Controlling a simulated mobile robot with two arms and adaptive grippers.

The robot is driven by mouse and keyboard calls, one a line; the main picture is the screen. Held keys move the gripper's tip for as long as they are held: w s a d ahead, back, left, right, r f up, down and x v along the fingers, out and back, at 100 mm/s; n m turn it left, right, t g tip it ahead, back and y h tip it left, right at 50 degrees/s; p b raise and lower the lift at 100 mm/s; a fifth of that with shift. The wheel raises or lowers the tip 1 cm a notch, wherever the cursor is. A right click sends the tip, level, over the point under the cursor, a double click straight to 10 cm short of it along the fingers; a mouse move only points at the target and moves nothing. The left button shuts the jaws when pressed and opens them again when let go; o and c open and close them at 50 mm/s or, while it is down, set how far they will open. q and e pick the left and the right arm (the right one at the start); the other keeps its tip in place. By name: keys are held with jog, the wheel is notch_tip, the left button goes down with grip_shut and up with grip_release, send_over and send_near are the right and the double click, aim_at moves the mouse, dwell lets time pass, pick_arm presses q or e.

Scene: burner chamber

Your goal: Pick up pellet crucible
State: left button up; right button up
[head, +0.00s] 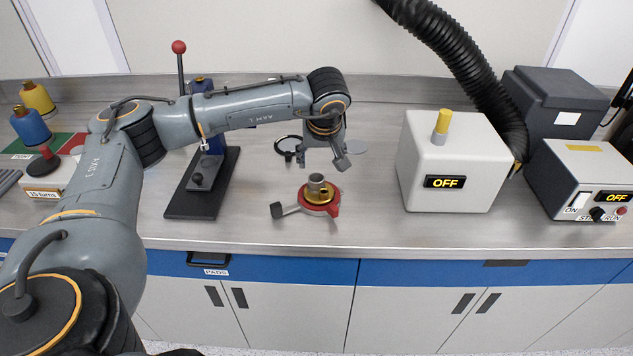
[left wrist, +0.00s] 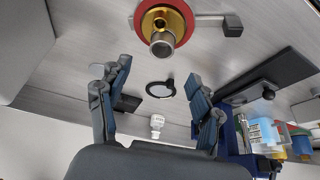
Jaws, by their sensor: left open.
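The pellet crucible (head: 316,183) appears to be the small grey metal cup on a brass holder with a red round base (head: 322,209). It stands on the grey bench near the middle of the head view. In the left wrist view the cup (left wrist: 162,46) shows at the top, beyond the fingertips. My left gripper (head: 322,158) is open above and slightly behind the cup, apart from it. Its two spread fingers (left wrist: 157,95) show in the left wrist view with nothing between them touching. My right gripper is not in view.
A black stand with a red-knobbed lever (head: 192,207) is left of the base. A round black ring (head: 287,145) lies behind it. A white box reading OFF (head: 450,165) and a control unit (head: 585,180) stand right. The bench front around the base is clear.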

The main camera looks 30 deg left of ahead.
pick_arm(q)
send_near(316, 178)
jog(key=shift+d+f+p, duration=0.25)
jog(key=shift+f+p, duration=0.2)
jog(key=shift+f, duration=0.7)
jog(key=p+x, duration=0.1)
jog(key=x, duration=0.1)
jog(key=p+x, duration=0.1)
jog(key=x, duration=0.1)
jog(key=shift+s+a+f, duration=0.1)
jog(key=shift+a+f, duration=0.2)
jog(key=shift+f, duration=0.35)
jog(key=c, duration=1.3)
